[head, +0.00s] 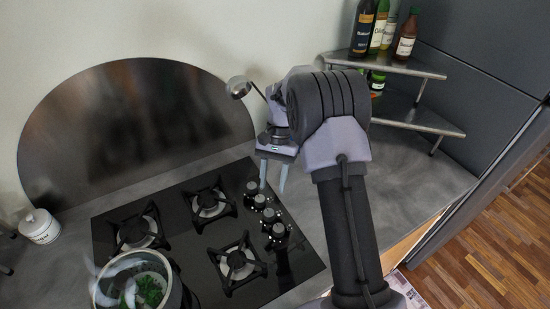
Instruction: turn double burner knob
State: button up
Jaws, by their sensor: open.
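The black gas hob (180,250) lies in the grey counter. A row of several black knobs (268,215) with pale markings runs along its right side. I cannot tell which one is the double burner knob. My gripper (272,188) points down above the far end of that row, with its two fingers apart and nothing between them. The far knob (252,187) shows just left of and below the fingers. I cannot tell whether a finger touches any knob.
A steaming pot (175,292) with green contents stands on the near left burner. Three other burners look empty. A white lidded jar (39,227) stands at far left. A ladle (238,88) shows beside my arm. Bottles (405,38) stand on the corner shelf (400,66).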

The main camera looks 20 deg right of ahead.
jog(key=p+v, duration=0.1)
jog(key=v, duration=0.6)
jog(key=shift+r+p, duration=0.15)
jog(key=shift+p, duration=0.15)
jog(key=shift+w, duration=0.1)
jog(key=s+a+r+n+t+b, duration=0.2)
jog(key=s+a+r+t+b, duration=0.25)
jog(key=s+r+b, duration=0.4)
jog(key=s+a+f+t+b, duration=0.1)
jog(key=s+f+t+b, duration=0.1)
jog(key=s, duration=0.7)
jog(key=s+a+f+t+b, duration=0.2)
jog(key=s+t, duration=0.1)
jog(key=s, duration=0.6)
jog(key=shift+s+a+n+h+b, duration=0.25)
jog(key=shift+s+n+h+b, duration=0.05)
jog(key=shift+s+b, duration=0.1)
jog(key=shift+f, duration=0.15)
